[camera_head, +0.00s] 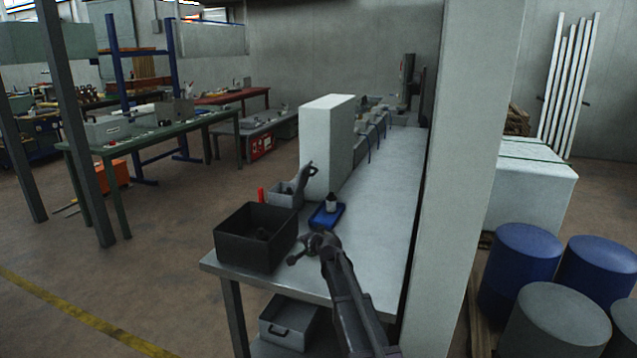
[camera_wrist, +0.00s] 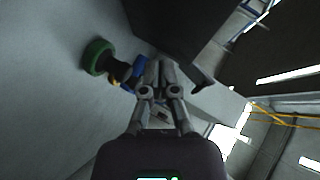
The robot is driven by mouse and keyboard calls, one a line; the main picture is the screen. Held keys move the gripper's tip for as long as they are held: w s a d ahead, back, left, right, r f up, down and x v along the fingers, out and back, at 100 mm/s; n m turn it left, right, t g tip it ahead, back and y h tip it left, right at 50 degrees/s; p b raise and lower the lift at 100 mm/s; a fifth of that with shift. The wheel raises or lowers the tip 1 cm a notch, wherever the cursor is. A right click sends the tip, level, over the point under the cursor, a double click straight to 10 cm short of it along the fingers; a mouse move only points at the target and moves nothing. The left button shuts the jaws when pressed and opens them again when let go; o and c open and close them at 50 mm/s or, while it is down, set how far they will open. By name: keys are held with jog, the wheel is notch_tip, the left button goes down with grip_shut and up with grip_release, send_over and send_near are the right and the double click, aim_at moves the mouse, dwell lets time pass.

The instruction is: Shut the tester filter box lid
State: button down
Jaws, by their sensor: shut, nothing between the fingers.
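My gripper (camera_head: 297,257) is low over the near end of the light grey workbench (camera_head: 385,205), just right of an open-topped dark box (camera_head: 243,251). In the wrist view my gripper (camera_wrist: 159,64) has its fingertips together with nothing visible between them. A smaller grey box (camera_head: 284,198) stands behind the dark box, with a grey piece (camera_head: 303,181) rising at its right side. I cannot tell which box is the tester filter box, or whether that piece is its lid. The wrist view shows a dark surface (camera_wrist: 180,28) beyond the fingers.
A blue tray (camera_head: 322,222) with a small bottle (camera_head: 331,203) lies beside my gripper. A tall white block (camera_head: 325,145) stands behind. A grey pillar (camera_head: 462,180) bounds the bench at right. A green round thing (camera_wrist: 97,56) shows left of the fingers in the wrist view.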

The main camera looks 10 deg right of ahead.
jog(key=w+d+r+m+t+h+b, duration=0.1)
jog(key=w+d+r+m+t+h, duration=0.1)
jog(key=w+m, duration=0.3)
jog(key=w+d+r+m+t+h+b, duration=0.1)
jog(key=w+d+r+m+t+h, duration=0.1)
jog(key=w+d+m+h, duration=0.3)
jog(key=w+d+r+m+t+h+b, duration=0.1)
jog(key=w+d+m+h, duration=0.2)
jog(key=w+m, duration=0.4)
jog(key=w+d, duration=0.1)
jog(key=w, duration=0.3)
jog(key=shift+d+r+t+h, duration=0.2)
jog(key=shift+r+t+h, duration=0.2)
jog(key=shift+w, duration=0.1)
jog(key=w+r+p, duration=0.2)
jog(key=w+r, duration=0.1)
jog(key=w, duration=0.8)
jog(key=shift+a+p, duration=0.15)
jog(key=shift+p, duration=0.15)
jog(key=shift+d, duration=0.2)
